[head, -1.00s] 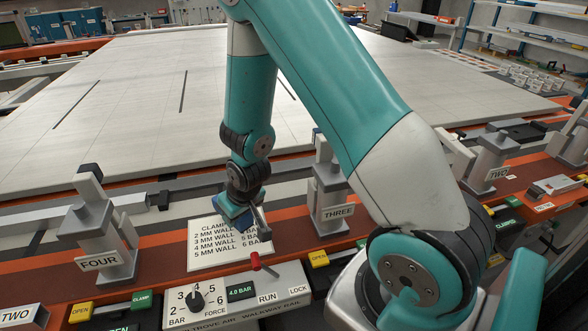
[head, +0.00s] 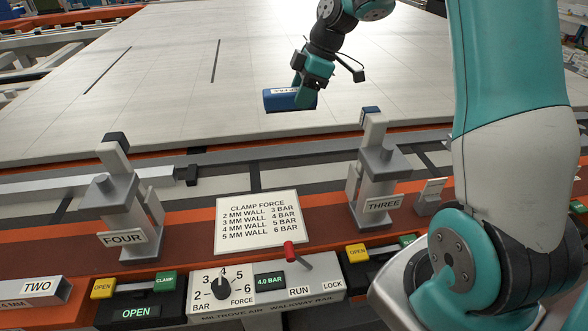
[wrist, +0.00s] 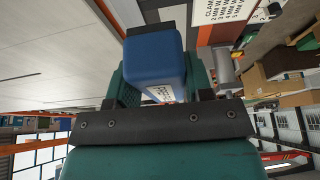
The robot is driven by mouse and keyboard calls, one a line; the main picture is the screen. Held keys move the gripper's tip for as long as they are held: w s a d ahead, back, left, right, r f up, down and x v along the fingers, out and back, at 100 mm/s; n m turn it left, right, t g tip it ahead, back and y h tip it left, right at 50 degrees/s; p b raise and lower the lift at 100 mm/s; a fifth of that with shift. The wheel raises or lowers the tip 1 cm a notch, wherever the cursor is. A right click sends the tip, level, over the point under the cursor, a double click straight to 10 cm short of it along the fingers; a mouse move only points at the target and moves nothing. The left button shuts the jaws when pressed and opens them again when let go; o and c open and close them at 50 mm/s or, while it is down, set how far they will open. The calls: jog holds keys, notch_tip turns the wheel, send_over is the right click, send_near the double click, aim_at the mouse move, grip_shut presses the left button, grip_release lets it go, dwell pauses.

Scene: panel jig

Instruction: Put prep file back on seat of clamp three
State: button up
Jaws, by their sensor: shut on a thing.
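My gripper (head: 304,94) is shut on a blue block with a white label (head: 283,100), held above the pale panel. In the wrist view the blue block (wrist: 155,60) sits between the teal fingers.
Clamp four (head: 125,205) stands to the left on the rail. A clamp force placard (head: 258,220) lies between the clamps. A control box with a red lever (head: 290,252) is in front. The panel (head: 200,75) is largely clear.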

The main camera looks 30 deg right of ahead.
aim_at(295, 171)
notch_tip(295, 171, down, 19)
jog(key=shift+f+p, duration=0.15)
jog(key=shift+p, duration=0.35)
jog(key=shift+f, duration=0.1)
jog(key=o, duration=1.2)
jog(key=b+v, duration=0.1)
jog(key=v, duration=1.1)
